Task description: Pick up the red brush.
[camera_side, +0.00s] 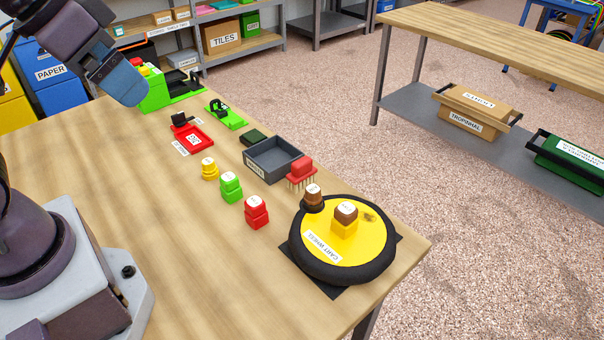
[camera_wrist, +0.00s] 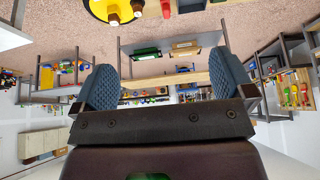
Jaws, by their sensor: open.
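The red brush (camera_side: 301,168) stands bristles down on the wooden table in the side view, between the grey tray and the black-rimmed cart wheel. A small red shape at the top edge of the wrist view looks like it, mostly cut off. My gripper (camera_side: 124,84) is high at the upper left of the side view, above the table's far left part and well apart from the brush. In the wrist view my gripper (camera_wrist: 164,88) has its two blue padded fingers wide apart with nothing between them.
The grey tray (camera_side: 260,166) sits left of the brush. Yellow, green (camera_side: 231,188) and red (camera_side: 256,213) stacked blocks stand nearby. Green and red devices lie farther back. The left table area is clear.

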